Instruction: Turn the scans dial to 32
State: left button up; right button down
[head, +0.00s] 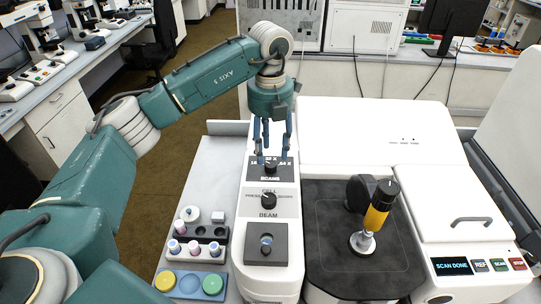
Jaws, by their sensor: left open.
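I cannot tell whether the fingers touch the knob. The fingers and the gripper body hide part of the plate and its markings, so the dial's setting is not readable. The instrument's display (451,266) reads SCAN DONE. My right gripper is not in view.
Below are a cell knob (268,200) and a beam knob (266,245). A yellow-and-black press (377,209) stands on the dark bay to the right. Vials in a rack (194,249) and coloured discs (189,283) sit at the left. Buttons (498,265) line the right front.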

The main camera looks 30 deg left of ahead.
aim_at(271, 163)
pick_arm(q)
notch_tip(271, 163, down, 4)
jog(key=shift+w+f+p, duration=0.15)
jog(key=shift+f+p, duration=0.05)
jog(key=shift+p, duration=0.35)
jog(key=shift+f, duration=0.15)
jog(key=shift+c, duration=0.3)
jog(key=c, duration=0.5)
grip_shut()
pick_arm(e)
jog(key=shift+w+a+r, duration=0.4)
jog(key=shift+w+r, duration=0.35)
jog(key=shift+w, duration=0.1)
